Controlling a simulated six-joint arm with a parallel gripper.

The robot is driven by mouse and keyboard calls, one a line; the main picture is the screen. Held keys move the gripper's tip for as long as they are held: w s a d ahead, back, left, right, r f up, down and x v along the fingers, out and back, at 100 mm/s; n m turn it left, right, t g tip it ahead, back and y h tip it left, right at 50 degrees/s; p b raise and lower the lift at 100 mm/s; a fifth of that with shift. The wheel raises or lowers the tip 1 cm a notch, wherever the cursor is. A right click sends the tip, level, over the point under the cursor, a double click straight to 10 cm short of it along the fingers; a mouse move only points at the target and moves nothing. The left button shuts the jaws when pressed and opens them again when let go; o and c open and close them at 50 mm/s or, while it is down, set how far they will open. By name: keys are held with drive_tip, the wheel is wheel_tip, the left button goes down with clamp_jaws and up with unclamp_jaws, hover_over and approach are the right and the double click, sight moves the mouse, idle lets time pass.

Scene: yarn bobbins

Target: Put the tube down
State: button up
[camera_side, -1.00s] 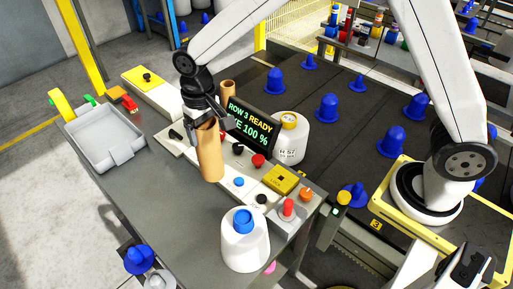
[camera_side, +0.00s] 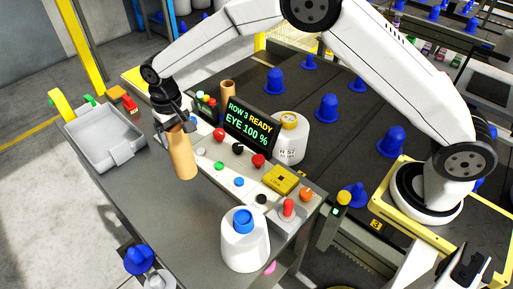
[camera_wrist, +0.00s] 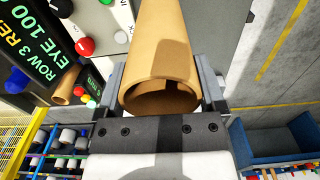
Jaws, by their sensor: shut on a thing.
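A tan cardboard tube (camera_side: 182,155) is held in my gripper (camera_side: 176,124), which is shut on its upper end. In the side view the tube hangs nearly upright, slightly tilted, over the grey table (camera_side: 190,215) in front of the button panel. I cannot tell for sure whether its lower end touches the table. In the wrist view the tube (camera_wrist: 163,50) lies between the two fingers, with its open end toward the camera.
A grey tray (camera_side: 95,155) stands to the left. A display (camera_side: 247,125) and a panel of coloured buttons (camera_side: 218,151) are close on the right. A white bottle with a blue cap (camera_side: 245,245) stands at the front. A second tube (camera_side: 228,92) stands behind. Bare table lies left of the bottle.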

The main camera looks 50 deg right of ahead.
drive_tip(key=w+a+f, duration=0.1)
drive_tip(key=w+f, duration=0.3)
drive_tip(key=f, duration=0.1)
drive_tip(key=shift+a+f, duration=0.1)
idle(0.3)
drive_tip(key=shift+w+f, duration=0.1)
drive_tip(key=shift+f, duration=1.7)
drive_tip(key=o, duration=1.3)
drive_tip(key=shift+o, duration=0.2)
